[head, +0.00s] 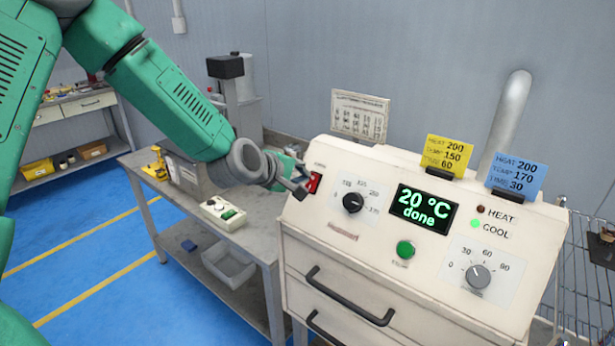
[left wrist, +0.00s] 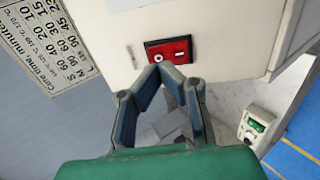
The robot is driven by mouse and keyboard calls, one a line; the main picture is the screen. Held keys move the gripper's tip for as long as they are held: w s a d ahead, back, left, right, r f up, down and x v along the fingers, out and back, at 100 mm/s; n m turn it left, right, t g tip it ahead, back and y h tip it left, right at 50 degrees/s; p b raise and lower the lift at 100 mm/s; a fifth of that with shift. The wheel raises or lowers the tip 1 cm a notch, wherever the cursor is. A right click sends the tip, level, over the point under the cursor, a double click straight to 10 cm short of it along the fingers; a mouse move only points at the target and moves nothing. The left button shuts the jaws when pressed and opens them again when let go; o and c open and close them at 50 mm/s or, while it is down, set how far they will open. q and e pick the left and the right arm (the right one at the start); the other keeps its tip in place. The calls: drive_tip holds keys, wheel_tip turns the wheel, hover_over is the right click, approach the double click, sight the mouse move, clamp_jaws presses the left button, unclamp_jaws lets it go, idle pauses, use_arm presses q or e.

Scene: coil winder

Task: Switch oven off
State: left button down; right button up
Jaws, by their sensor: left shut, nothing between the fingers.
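The oven (head: 335,235) is a cream cabinet with a sloped control panel. Its display (head: 423,208) reads 20 °C and "done", and the green COOL lamp (head: 475,223) is lit. A red power switch (head: 314,182) sits at the panel's left end; it shows larger in the left wrist view (left wrist: 168,50). My left gripper (head: 301,191) is shut and empty, with its fingertips close beside the switch. In the left wrist view its fingertips (left wrist: 160,70) meet just below the switch; I cannot tell whether they touch it. My right gripper is not in view.
The panel also has a black knob (head: 352,202), a green button (head: 405,249) and a grey knob (head: 477,276). Yellow (head: 447,152) and blue (head: 516,177) cards stand on top. A grey workbench (head: 262,235) stands left of the oven, carrying a small control box (head: 222,213).

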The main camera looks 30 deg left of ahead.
use_arm(q)
drive_tip(key=shift+x, duration=1.15)
drive_tip(key=shift+w, duration=0.1)
drive_tip(key=shift+r+p, duration=0.7)
drive_tip(key=shift+r, duration=0.1)
